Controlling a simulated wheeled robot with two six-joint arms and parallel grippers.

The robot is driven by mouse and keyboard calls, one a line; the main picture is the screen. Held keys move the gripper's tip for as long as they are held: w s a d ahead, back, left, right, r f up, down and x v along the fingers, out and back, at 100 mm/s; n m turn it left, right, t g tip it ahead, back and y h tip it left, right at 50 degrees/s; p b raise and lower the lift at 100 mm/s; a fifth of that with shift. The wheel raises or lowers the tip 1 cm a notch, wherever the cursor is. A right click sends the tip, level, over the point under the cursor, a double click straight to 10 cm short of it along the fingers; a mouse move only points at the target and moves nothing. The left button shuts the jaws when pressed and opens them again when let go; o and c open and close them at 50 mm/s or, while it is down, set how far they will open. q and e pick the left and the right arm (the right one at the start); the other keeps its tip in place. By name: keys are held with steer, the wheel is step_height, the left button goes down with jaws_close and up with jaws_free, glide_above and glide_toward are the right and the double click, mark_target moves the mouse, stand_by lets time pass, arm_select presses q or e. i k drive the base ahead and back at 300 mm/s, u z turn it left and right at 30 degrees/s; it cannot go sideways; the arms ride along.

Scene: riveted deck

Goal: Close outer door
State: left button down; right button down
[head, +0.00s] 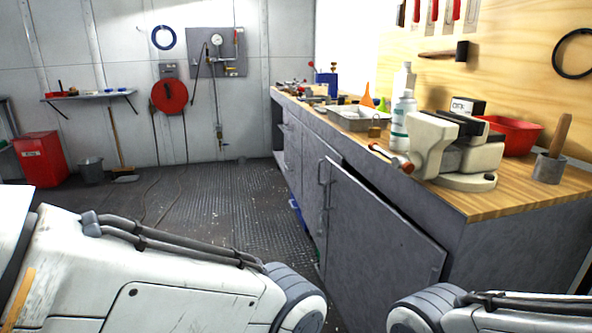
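A flat grey door (380,243) is on the near end of the workbench's cabinet front. It stands partly open, with a dark gap along its top edge between it and the cabinet. A bar handle (322,190) shows by the left edge of this door; I cannot tell for sure which door it belongs to. My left arm crosses the bottom left and my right arm enters at the bottom right. Both grippers are out of view, so their place relative to the door is hidden.
The workbench top (549,190) carries a vise (447,146), a red bin (512,134), a metal tray (357,117) and bottles. A red box (39,158) and a bucket (91,170) stand at the far left. The deck floor (225,205) left of the cabinets is mostly clear.

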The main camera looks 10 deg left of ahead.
mark_target(372, 258)
steer(key=u, duration=0.45)
steer(key=i, duration=1.05)
steer(key=u, duration=0.05)
